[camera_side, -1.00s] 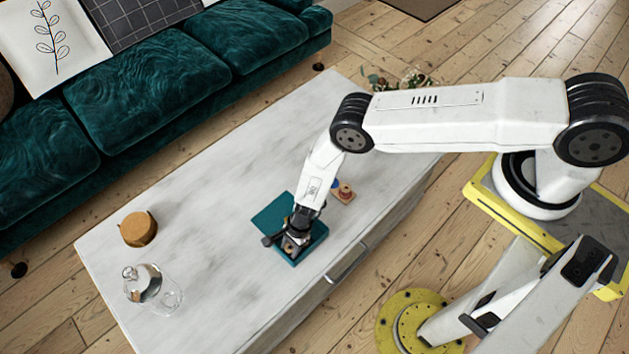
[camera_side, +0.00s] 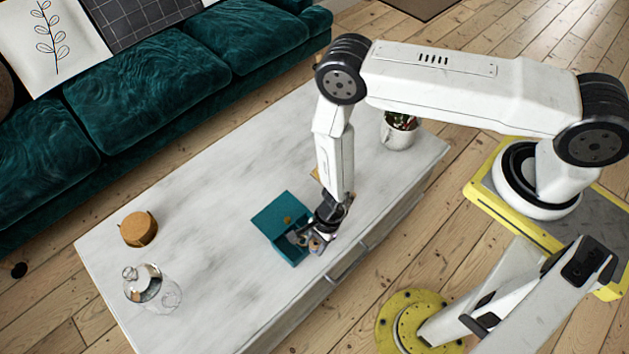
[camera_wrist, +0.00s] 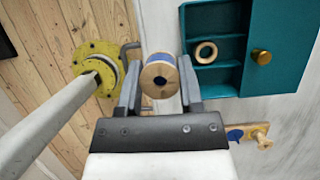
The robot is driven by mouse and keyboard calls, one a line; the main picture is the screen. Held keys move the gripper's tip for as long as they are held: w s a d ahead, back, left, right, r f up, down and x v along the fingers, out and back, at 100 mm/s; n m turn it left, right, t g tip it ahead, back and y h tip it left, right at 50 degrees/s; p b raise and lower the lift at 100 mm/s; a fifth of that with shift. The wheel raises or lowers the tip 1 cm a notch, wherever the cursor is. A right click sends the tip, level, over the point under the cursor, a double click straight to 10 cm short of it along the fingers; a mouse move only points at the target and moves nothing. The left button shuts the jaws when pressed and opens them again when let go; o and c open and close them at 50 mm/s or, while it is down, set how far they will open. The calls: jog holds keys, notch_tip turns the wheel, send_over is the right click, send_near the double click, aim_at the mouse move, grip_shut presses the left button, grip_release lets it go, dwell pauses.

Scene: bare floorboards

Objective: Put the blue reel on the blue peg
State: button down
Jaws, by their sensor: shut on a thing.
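My gripper (camera_wrist: 160,88) is shut on the blue reel (camera_wrist: 159,60), a spool with pale wooden ends and a dark centre hole. In the side view my gripper (camera_side: 314,246) is just right of the teal box, above the table's front part; the reel is hard to make out there. A wooden peg board (camera_wrist: 250,130) lies at lower right in the wrist view, partly cut off by my gripper. It has a blue patch (camera_wrist: 235,134) and a pale peg (camera_wrist: 264,141). In the side view my arm hides most of the board.
A plant pot (camera_side: 397,136) stands at the far right end. A cork stack (camera_side: 138,229) and glass jar (camera_side: 150,287) stand left. The table's left middle is clear.

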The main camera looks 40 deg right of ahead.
jog(key=s+d+r, duration=0.3)
jog(key=s, duration=0.2)
jog(key=shift+s, duration=0.4)
dwell(0.4)
jog(key=w+d+f+m+t, duration=0.1)
jog(key=w+d+m, duration=0.3)
jog(key=w+d, duration=0.2)
jog(key=w+d+f+m+t+h, duration=0.1)
jog(key=w+d+m, duration=0.3)
jog(key=w+d, duration=0.3)
jog(key=w+d+f+m+t+h, duration=0.1)
jog(key=w+d+m, duration=0.3)
jog(key=w+d, duration=0.2)
jog(key=shift+w+d+f+t, duration=0.15)
jog(key=shift+w+d+t, duration=0.05)
jog(key=shift+w, duration=0.25)
jog(key=shift+w+d+f+t, duration=0.15)
jog(key=shift+w+d+t, duration=0.05)
jog(key=shift+w, duration=0.2)
jog(key=shift+f, duration=0.1)
jog(key=shift+f, duration=2.4)
